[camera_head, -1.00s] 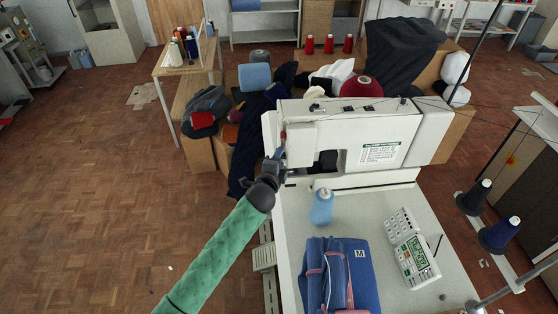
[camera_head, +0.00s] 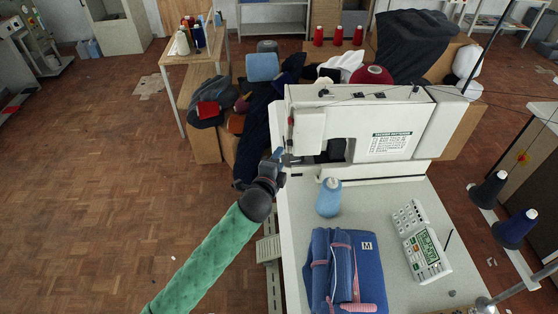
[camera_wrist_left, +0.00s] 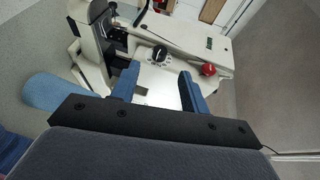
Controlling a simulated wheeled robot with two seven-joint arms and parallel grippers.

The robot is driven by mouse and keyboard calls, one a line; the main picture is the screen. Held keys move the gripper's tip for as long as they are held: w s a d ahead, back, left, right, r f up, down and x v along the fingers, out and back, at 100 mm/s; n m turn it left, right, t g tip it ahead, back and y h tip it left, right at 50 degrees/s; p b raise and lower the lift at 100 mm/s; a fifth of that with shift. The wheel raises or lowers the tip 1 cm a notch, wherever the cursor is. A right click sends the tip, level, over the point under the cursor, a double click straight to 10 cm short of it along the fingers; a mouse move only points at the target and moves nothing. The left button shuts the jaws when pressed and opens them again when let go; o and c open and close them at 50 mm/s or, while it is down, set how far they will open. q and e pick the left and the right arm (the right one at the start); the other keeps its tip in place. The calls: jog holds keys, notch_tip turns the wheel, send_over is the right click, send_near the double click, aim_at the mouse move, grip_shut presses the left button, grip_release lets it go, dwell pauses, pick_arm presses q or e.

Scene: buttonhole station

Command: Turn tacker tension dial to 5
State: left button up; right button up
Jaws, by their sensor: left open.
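The white tacker machine (camera_head: 352,125) stands at the back of its pale table. In the left wrist view, a round black dial (camera_wrist_left: 160,54) with light marks sits on the machine's pale face; I cannot read its setting. A red knob (camera_wrist_left: 208,70) sits to its right. My left gripper (camera_head: 280,156) is at the left end of the machine head. In the left wrist view its two blue fingers (camera_wrist_left: 158,88) are apart with nothing between them, and the dial shows just beyond the gap. The dial cannot be made out in the head view. My right gripper is not in view.
On the table are a blue thread cone (camera_head: 328,198), a folded blue garment (camera_head: 345,270) and a control panel (camera_head: 422,243). A heap of cloth (camera_head: 255,125) lies behind the machine's left end. The floor (camera_head: 100,200) at left is clear.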

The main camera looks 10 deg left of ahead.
aim_at(289, 143)
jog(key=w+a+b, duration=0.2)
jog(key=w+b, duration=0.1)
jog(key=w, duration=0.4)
pick_arm(q)
jog(key=w+d+f+m+t+p, duration=0.1)
jog(key=w+f+t+p, duration=0.1)
jog(key=w, duration=0.5)
jog(key=shift+w+d+t+h+p, duration=0.3)
jog(key=shift+t+p, duration=0.4)
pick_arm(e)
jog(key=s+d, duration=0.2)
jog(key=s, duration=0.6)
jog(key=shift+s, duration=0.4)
